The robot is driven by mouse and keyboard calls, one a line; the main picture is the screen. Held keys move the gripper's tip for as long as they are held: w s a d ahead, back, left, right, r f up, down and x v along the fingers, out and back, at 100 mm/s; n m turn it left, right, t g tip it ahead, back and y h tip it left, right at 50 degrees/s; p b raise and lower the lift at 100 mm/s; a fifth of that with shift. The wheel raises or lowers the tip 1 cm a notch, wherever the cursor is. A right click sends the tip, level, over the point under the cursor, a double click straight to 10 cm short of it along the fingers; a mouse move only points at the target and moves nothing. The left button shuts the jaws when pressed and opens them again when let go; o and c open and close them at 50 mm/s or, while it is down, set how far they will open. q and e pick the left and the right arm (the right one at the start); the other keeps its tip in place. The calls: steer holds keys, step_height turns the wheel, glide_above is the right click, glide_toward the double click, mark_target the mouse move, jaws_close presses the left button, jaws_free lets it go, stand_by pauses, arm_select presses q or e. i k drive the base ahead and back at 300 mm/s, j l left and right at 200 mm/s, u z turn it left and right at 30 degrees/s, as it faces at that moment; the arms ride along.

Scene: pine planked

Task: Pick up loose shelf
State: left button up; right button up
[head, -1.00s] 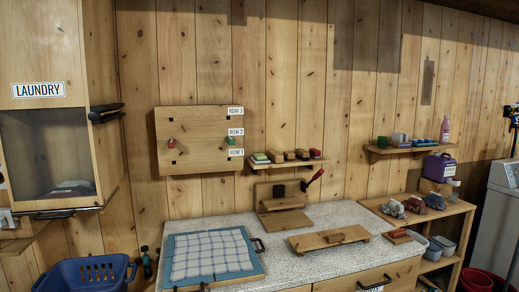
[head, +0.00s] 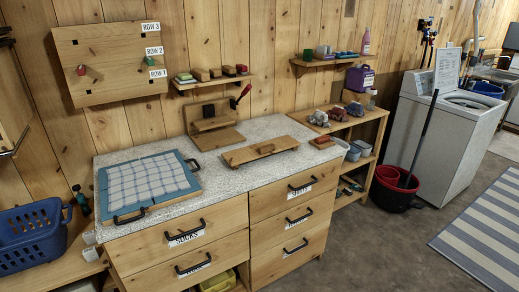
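A wooden board with a raised block on top (head: 258,152), which looks like the loose shelf, lies flat on the speckled counter (head: 222,162). It is right of centre, near the counter's front edge. A wooden wall panel (head: 110,58) with labels ROW 1, ROW 2 and ROW 3 hangs at the upper left. It has dark square holes, and a red piece (head: 81,70) and a green piece (head: 149,61) sit on it. Neither of my grippers shows in the head view.
A blue-framed tray with a checked cloth (head: 147,185) lies on the counter's left. A wooden stand (head: 213,125) is behind the board. Drawers with black handles (head: 185,232) are below. A blue basket (head: 34,238) is at left. Open floor (head: 400,245) lies right.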

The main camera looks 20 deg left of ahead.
mark_target(234, 158)
steer(key=i+j+u, duration=0.2)
steer(key=j, duration=0.25)
steer(key=i+j+u, duration=0.15)
steer(key=j, duration=0.3)
steer(key=i+j+u, duration=0.2)
steer(key=i+j, duration=0.15)
